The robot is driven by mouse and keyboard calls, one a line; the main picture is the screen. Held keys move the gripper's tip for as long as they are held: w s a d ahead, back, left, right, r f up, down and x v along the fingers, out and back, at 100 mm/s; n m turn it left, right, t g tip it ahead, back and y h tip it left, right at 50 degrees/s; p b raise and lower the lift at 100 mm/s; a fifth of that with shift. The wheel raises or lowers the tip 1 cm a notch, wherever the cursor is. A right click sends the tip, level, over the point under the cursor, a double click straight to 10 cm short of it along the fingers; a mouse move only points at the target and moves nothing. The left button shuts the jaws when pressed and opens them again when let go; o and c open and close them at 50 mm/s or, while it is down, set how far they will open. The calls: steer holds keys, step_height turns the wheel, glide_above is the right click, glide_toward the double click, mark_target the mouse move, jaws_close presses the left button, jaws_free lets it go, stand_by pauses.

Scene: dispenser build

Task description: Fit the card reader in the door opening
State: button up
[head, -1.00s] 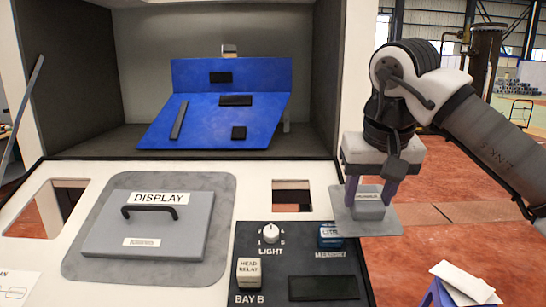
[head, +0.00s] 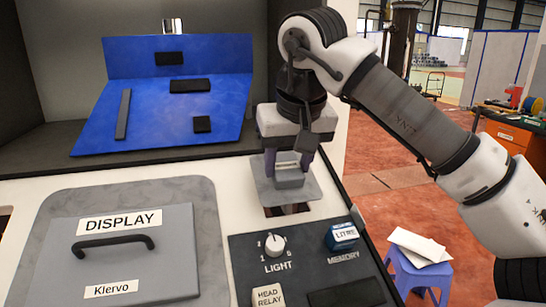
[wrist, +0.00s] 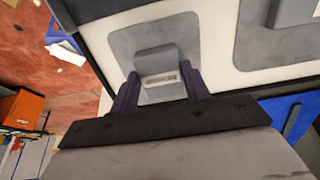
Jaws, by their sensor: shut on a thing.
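The card reader (head: 289,179) is a grey block on a wider flat grey plate. It also shows in the wrist view (wrist: 158,65). My gripper (head: 289,162) is shut on its block from above, one purple finger on each side; the fingers also show in the wrist view (wrist: 158,88). The door opening (head: 280,211) is a dark cut-out in the white door panel (head: 215,172). The card reader's plate hides the rear part of the opening. I cannot tell whether the plate touches the panel.
The grey DISPLAY cover (head: 120,245) with a black handle is to the left. A black panel (head: 300,255) with a LIGHT knob, a MEMORY block and a HEAD RELAY block is in front. A blue board (head: 170,105) is behind. A blue stool (head: 418,275) stands right.

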steer(key=shift+w+f+b, duration=0.15)
steer(key=shift+f+b, duration=0.5)
steer(key=shift+b, duration=0.05)
steer(key=shift+b+x, duration=0.35)
steer(key=shift+x, duration=0.85)
steer(key=shift+p, duration=0.55)
steer(key=shift+f, duration=0.35)
stand_by(1.1)
steer(key=o, duration=1.1)
steer(key=shift+o, duration=0.7)
